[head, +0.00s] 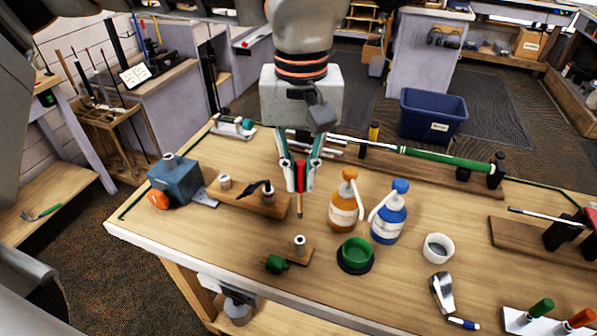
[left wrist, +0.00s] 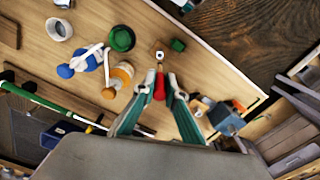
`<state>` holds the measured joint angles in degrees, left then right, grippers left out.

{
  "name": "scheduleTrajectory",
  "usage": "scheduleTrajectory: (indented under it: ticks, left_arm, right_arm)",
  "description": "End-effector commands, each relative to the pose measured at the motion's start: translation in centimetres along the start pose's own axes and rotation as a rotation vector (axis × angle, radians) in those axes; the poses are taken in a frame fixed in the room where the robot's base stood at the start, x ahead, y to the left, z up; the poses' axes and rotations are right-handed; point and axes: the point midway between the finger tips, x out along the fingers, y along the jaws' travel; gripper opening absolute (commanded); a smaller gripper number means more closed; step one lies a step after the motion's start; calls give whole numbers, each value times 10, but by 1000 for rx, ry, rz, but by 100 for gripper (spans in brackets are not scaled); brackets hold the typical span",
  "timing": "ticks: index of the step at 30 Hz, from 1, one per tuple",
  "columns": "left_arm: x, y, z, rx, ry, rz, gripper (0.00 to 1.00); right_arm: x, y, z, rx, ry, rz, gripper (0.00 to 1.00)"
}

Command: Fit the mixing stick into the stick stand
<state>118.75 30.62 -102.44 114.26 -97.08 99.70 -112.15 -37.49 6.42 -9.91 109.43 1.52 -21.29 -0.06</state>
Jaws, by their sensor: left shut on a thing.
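My left gripper (head: 300,182) is shut on the mixing stick (head: 300,204), which has a red grip and a thin pale wooden lower end. The stick hangs roughly upright, tip down. In the left wrist view the red grip (left wrist: 159,88) sits between the fingertips (left wrist: 160,80). The stick stand, a small wooden block with a pale upright tube (head: 299,243), is on the bench, lower in the head view than the stick tip and apart from it. The stand (left wrist: 158,54) also shows just beyond the fingertips in the left wrist view. My right gripper is not in view.
A green object (head: 275,264) lies beside the stand, with a green cup (head: 355,254) to its right. Orange (head: 345,210) and blue (head: 389,222) bottles stand close to the right of the gripper. A wooden rack (head: 232,198) and blue-grey box (head: 178,182) are left.

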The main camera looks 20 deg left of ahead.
Motion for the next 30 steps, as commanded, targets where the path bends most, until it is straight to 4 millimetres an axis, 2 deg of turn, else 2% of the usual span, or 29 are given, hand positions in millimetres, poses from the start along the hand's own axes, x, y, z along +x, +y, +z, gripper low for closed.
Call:
scheduleTrajectory:
  ticks: [8,14,20,25,30]
  left_arm:
    - [1,0,0,0,-1,0,0]
    - [9,0,0,1,-1,0,0]
    - [24,0,0,1,-1,0,0]
    - [40,0,0,0,-1,0,0]
    - [53,0,0,0,-1,0,0]
  right_arm:
    - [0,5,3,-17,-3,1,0]
    - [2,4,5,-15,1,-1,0]
    - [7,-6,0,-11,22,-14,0]
    - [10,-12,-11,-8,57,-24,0]
    - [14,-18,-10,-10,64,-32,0]
